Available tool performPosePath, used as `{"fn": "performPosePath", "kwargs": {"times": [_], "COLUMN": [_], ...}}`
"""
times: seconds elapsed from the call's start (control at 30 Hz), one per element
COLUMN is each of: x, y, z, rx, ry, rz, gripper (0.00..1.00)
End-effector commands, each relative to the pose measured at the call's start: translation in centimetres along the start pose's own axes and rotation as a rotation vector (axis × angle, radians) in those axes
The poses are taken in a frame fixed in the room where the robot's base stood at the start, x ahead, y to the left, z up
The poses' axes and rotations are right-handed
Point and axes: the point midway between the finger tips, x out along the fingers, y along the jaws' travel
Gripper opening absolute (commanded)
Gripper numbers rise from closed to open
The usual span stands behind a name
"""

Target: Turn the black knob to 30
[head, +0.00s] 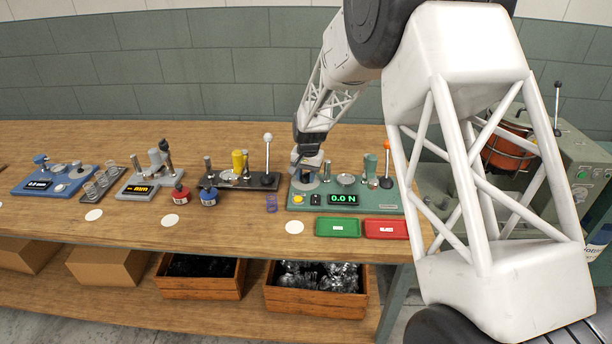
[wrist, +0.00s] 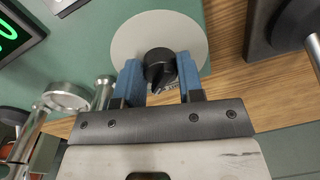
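The black knob (wrist: 158,66) sits on a round pale grey dial plate (wrist: 128,40), seen close up in the wrist view. My gripper (wrist: 160,68) has its two blue finger pads on either side of the knob, with no clear gap between pads and knob. The knob's pointer end shows between the pads, toward the gripper body. Some dark dial marks show beside it, but the fingers hide most of the scale and I cannot read a value. In the head view, my gripper (head: 306,168) reaches down at the left back of the green tester (head: 385,208) and hides the knob.
The tester's display (head: 343,198) reads 0.0 N. A lever with an orange ball (head: 387,145) stands right of the gripper, and a lever with a white ball (head: 268,138) left. Green (head: 337,228) and red (head: 386,229) trays lie in front. Other bench devices stand farther left.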

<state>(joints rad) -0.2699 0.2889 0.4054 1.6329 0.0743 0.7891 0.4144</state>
Motion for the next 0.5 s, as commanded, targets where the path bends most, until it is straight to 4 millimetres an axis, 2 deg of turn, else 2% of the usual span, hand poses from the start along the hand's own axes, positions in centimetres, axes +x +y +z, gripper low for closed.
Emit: {"fn": "performPosePath", "kwargs": {"times": [0.03,0.1,0.5], "x": [0.00,0.00,-0.01], "y": [0.02,0.02,0.03], "z": [0.00,0.00,0.01], "rx": [0.000,0.000,-0.058], "ry": [0.000,0.000,-0.004], "rz": [0.000,0.000,0.000], "gripper": [0.22,0.12,0.11]}}
